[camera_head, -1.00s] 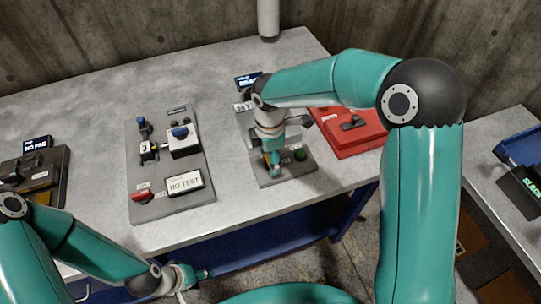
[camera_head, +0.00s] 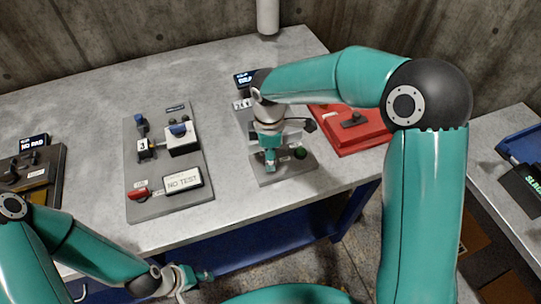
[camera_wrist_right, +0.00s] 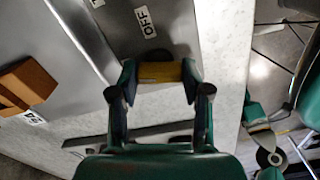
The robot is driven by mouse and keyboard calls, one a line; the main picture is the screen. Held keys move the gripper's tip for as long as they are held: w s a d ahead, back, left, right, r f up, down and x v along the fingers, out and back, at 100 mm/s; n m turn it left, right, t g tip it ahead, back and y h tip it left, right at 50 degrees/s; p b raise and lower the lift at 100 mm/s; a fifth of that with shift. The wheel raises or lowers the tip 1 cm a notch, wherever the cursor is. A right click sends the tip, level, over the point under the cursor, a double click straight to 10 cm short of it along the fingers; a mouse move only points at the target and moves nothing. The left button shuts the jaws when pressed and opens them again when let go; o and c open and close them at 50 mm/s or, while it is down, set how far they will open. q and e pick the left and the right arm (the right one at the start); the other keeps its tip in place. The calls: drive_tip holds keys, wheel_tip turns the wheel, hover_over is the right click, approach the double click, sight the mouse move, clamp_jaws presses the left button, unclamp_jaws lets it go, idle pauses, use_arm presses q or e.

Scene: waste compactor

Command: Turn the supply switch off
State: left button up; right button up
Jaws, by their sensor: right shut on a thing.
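The grey panel (camera_head: 262,178) on the table lies under my right gripper (camera_head: 270,166). In the right wrist view, my right gripper (camera_wrist_right: 158,74) is shut on a yellow handle (camera_wrist_right: 160,72), which I take to be the supply switch. A white "OFF" label (camera_wrist_right: 146,22) is on the grey plate just beyond the handle. In the head view the handle is hidden by the gripper. My left gripper (camera_head: 195,277) is low, in front of the table's front edge and away from the panels; its jaws are too small to read.
A red case (camera_head: 352,131) stands further right. A grey "NO TEST" panel (camera_head: 140,206) with a red lever lies left. A brown block (camera_wrist_right: 26,86) shows in the wrist view. Bare tabletop separates the panels.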

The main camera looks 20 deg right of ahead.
drive_tip(key=m+b, duration=0.1)
drive_tip(key=m, duration=0.2)
drive_tip(key=shift+w+m, duration=0.1)
drive_tip(key=shift+m, duration=0.2)
drive_tip(key=m+b, duration=0.2)
drive_tip(key=m, duration=0.1)
drive_tip(key=shift+m, duration=0.3)
drive_tip(key=m+b, duration=0.1)
drive_tip(key=m, duration=0.3)
drive_tip(key=shift+r+m+b, duration=0.1)
drive_tip(key=shift+m+b, duration=0.4)
drive_tip(key=shift+m, duration=1.3)
drive_tip(key=o, duration=1.2)
drive_tip(key=shift+c, duration=0.2)
wheel_tip(320, 180, up, 12)
